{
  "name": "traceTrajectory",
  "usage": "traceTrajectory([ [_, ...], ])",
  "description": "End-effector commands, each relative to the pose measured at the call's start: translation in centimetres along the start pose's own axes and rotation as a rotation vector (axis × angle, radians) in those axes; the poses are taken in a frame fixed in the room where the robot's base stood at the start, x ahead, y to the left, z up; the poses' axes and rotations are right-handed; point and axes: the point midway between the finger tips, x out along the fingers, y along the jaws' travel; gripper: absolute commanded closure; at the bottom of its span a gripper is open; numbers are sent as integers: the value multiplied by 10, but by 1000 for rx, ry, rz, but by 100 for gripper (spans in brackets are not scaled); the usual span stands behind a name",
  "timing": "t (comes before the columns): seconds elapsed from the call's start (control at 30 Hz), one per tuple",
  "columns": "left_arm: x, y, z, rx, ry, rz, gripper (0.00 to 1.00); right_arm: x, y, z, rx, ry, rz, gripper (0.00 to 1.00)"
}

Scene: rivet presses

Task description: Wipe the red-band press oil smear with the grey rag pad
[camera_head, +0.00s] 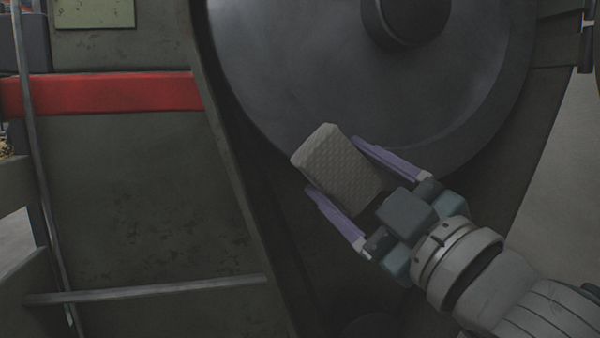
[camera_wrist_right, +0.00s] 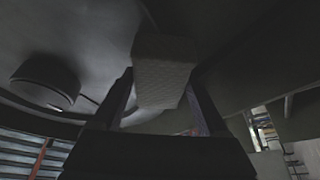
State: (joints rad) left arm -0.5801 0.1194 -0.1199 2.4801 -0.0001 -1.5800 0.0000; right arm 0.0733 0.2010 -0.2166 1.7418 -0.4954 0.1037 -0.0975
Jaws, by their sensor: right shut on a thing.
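The grey rag pad (camera_head: 340,170) is a light grey textured block. My right gripper (camera_head: 338,170) is shut on it, one purple finger on each side, and holds it tilted in front of the large dark wheel of the press. The pad also shows in the right wrist view (camera_wrist_right: 165,72), between the fingers and close to a dark surface; I cannot tell whether it touches. The press with the red band (camera_head: 110,93) fills the left and middle of the head view. I cannot make out the oil smear; it may be hidden or too dark to see. My left gripper is not in view.
The dark wheel (camera_head: 300,75) with its round hub (camera_head: 405,20) stands behind the pad. A slanted frame edge (camera_head: 232,165) runs down left of it. A thin rail (camera_head: 150,290) crosses the lower left. Open floor or wall shows at the far right.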

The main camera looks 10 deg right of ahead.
Motion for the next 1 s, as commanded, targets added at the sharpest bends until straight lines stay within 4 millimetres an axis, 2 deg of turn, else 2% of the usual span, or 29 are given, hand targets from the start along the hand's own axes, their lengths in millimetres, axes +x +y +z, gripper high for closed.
traceTrajectory([
  [0.23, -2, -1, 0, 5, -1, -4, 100, -4, 1, -2, 1, 0, 0, 68],
  [0.73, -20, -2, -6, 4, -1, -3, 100, -51, 1, -21, 2, -2, 0, 68],
  [1.0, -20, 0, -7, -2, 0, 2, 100, -56, 1, -23, 0, 1, 1, 68],
])
